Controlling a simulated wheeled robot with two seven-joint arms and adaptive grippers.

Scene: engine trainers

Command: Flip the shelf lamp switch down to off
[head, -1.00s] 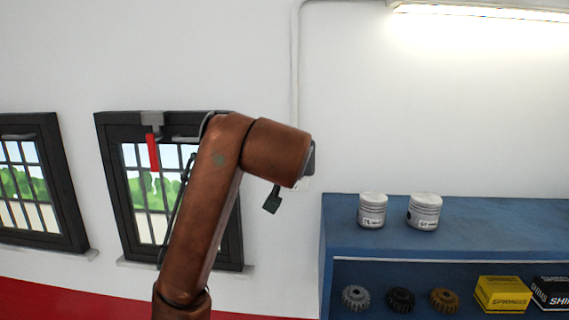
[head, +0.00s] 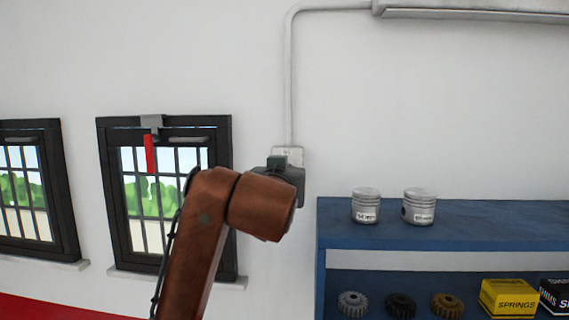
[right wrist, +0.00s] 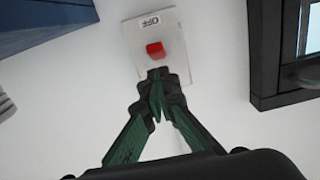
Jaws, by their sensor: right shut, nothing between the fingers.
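The lamp switch is a white wall plate (head: 293,154) at the lower end of a conduit, mostly hidden behind my right gripper (head: 277,163) in the head view. In the right wrist view, which is upside down, the plate (right wrist: 178,50) shows a red switch lever (right wrist: 155,49) and a small label that appears to read OFF on the lever's far side. My right gripper (right wrist: 157,80) is shut and empty, its tips at the plate close beside the lever; contact is unclear. The lamp (head: 470,10) at the top right is dark. My left gripper is out of view.
A blue shelf (head: 450,238) to the right holds two pistons (head: 366,206) (head: 419,206), with gears (head: 400,304) and boxes (head: 508,298) below. Barred windows (head: 170,200) are on the left. The wall around the switch is clear.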

